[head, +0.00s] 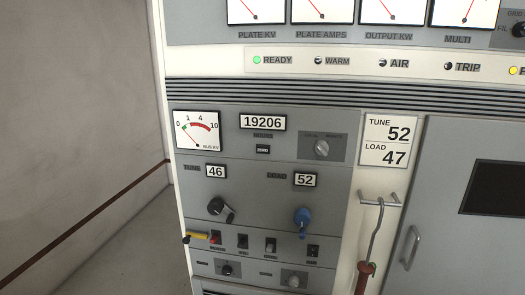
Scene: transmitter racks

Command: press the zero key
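The zero key is a small black key (263,150) with a pale legend that looks like "ZERO". It sits on the grey panel of the transmitter rack in the head view, just under the hours counter (263,122) that reads 19206. Nothing covers the key. Whether it is pressed in cannot be told. Neither of my grippers shows in the head view.
Left of the key is a bus kV meter (197,131); right is a rotary switch (321,148). Below are a black knob (221,210) and a blue knob (302,220). A hooked rod (375,235) hangs at right by a door handle (410,247).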

